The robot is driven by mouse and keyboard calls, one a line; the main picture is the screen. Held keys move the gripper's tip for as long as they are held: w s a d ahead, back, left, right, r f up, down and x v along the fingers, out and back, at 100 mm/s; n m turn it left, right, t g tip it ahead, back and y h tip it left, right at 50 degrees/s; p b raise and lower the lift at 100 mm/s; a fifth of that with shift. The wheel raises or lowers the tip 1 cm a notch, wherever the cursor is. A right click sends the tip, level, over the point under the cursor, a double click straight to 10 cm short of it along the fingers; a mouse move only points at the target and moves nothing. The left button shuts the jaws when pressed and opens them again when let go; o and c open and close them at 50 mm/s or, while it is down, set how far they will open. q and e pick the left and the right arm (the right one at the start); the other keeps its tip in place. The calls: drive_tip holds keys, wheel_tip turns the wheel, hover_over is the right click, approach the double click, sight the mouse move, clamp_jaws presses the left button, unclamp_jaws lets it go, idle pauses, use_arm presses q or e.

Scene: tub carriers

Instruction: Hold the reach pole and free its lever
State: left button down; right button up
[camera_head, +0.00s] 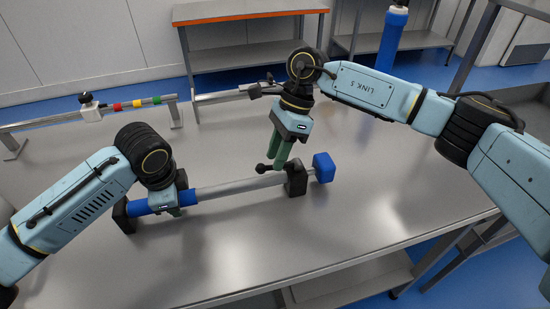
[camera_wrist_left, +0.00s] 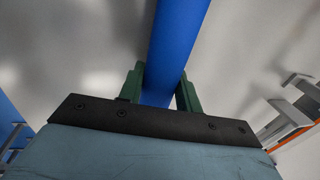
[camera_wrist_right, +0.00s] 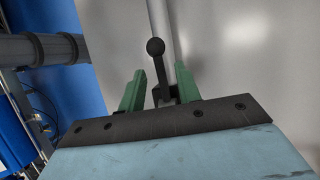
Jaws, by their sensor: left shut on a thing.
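The reach pole lies across the grey table, with a blue grip (camera_head: 150,203) at its left, a grey tube (camera_head: 235,187) and a blue end block (camera_head: 323,167) at its right. My left gripper (camera_head: 172,208) is shut on the blue grip, which also runs between its green fingers in the left wrist view (camera_wrist_left: 176,50). The black lever (camera_head: 262,168) with a ball knob sticks out by the black clamp (camera_head: 296,178). My right gripper (camera_head: 281,163) is just above it, open. In the right wrist view the lever (camera_wrist_right: 156,47) stands between the spread green fingers.
A rail (camera_head: 60,118) with red, yellow and green bands lies at the back left of the table. A grey bar (camera_head: 222,96) lies at the back. The table's front middle is clear.

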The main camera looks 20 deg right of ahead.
drive_tip(key=shift+x, duration=0.9)
drive_tip(key=shift+c, duration=0.2)
clamp_jaws()
